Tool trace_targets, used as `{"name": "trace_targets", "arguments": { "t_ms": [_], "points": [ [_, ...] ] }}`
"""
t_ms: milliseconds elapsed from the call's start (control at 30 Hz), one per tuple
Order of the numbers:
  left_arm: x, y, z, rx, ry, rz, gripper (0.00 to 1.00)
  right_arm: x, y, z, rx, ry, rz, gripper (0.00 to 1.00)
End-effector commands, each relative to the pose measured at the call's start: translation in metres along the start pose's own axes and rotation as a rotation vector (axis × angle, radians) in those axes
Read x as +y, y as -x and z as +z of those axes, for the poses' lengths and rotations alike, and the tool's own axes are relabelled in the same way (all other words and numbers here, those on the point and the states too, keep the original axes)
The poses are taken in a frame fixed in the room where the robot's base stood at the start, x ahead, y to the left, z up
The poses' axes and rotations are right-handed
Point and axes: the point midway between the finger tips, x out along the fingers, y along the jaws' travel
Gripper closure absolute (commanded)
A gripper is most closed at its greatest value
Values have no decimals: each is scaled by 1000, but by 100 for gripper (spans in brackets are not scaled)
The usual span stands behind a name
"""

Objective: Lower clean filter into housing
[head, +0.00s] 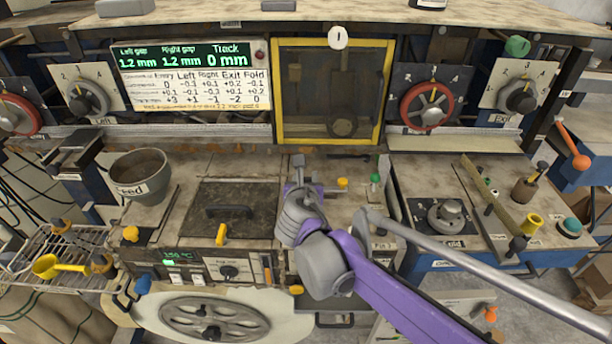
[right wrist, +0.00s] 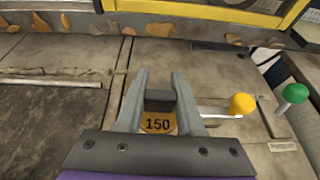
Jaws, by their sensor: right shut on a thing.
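My right gripper (head: 300,165) is over the worktop to the right of the dark hatch plate. In the right wrist view its two fingers (right wrist: 158,95) are shut on a small dark grey block (right wrist: 160,97). A tan round piece marked 150 (right wrist: 158,123) shows just below the block, between the fingers. I cannot tell whether it is part of the held piece, which may be the clean filter, or lies beneath it. The housing cannot be made out clearly; the gripper hides the spot under it. My left gripper is not in view.
A yellow-knobbed lever (right wrist: 242,104) and a green knob (right wrist: 294,94) stand close right of the gripper. The dark hatch plate (head: 235,190) with a handle lies left. A yellow-framed window (head: 332,90) rises behind. A grey bowl (head: 140,175) stands far left.

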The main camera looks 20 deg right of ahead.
Motion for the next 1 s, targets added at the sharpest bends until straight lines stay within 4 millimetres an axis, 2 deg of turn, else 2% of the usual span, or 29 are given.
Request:
{"name": "trace_targets", "arguments": {
  "t_ms": [433, 467, 633, 1000],
  "points": [
    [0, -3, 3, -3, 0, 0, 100, 0, -2, -5, -1, 0, 0, 100],
    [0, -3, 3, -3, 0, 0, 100, 0, -2, -5, -1, 0, 0, 58],
    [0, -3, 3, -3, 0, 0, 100, 0, -2, -5, -1, 0, 0, 29],
    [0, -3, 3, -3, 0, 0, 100, 0, 3, -5, 0, 1, 1, 29]
  ]
}}
